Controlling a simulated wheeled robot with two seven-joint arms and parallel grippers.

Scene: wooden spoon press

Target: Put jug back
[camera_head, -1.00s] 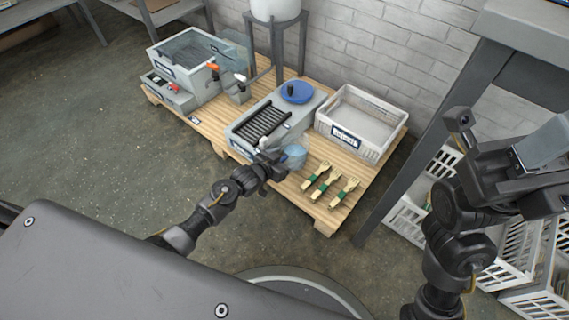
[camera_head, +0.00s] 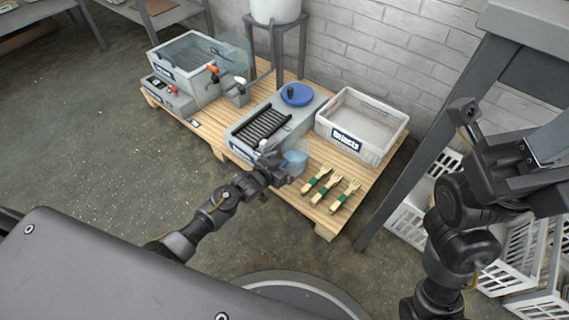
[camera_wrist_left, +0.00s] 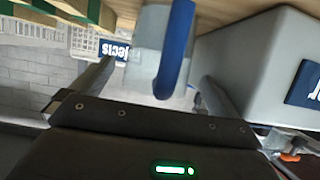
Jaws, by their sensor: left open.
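The jug (camera_head: 296,161) is pale translucent blue and stands at the front edge of the pallet, in front of the grey press unit. In the left wrist view its grey-white body and blue handle (camera_wrist_left: 176,50) show upside down. My left gripper (camera_head: 274,168) is open close to the jug's left side. In the wrist view the handle lies between its two fingers (camera_wrist_left: 155,85), with gaps on both sides. My right arm (camera_head: 500,165) is raised at the right, away from the jug; its fingers are not clear.
The grey unit (camera_head: 235,148) with black rollers and a blue disc (camera_head: 297,93) is just behind the jug. A sink-like station (camera_head: 160,85) is at the left.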

